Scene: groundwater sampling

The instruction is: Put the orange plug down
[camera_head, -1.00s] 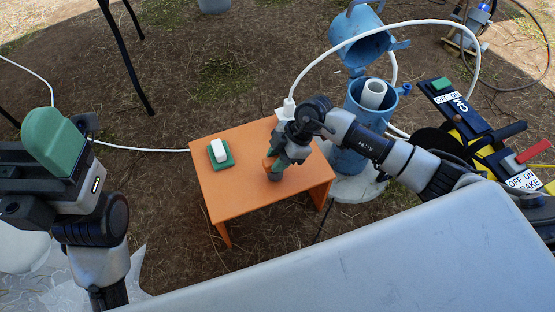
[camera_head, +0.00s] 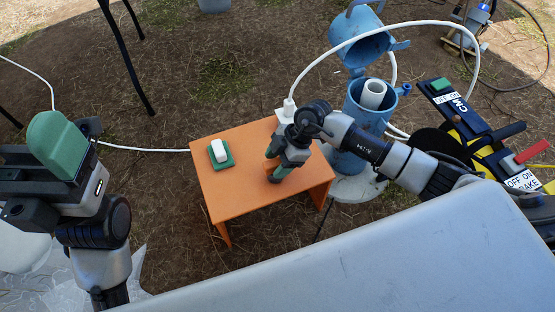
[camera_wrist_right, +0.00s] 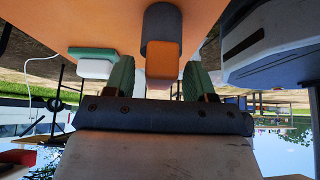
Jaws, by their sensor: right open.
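The orange plug (camera_wrist_right: 162,60) has a dark grey end and stands on the orange table (camera_wrist_right: 70,20), its dark end against the tabletop. The right wrist view is upside down. My right gripper (camera_wrist_right: 158,82) is open, with one green finger on each side of the plug and visible gaps. In the head view, my right gripper (camera_head: 275,170) is low over the table (camera_head: 245,198), and the plug (camera_head: 270,166) is largely hidden by it. My left gripper (camera_head: 56,148) is at the left edge, away from the table; its finger gap cannot be made out.
A white block (camera_head: 219,150) sits on a green pad (camera_head: 230,160) on the table's left part. A white socket (camera_head: 286,112) with a cable is at the table's far right corner. A blue well casing (camera_head: 355,125) and a yellow-black control unit (camera_head: 480,150) stand right.

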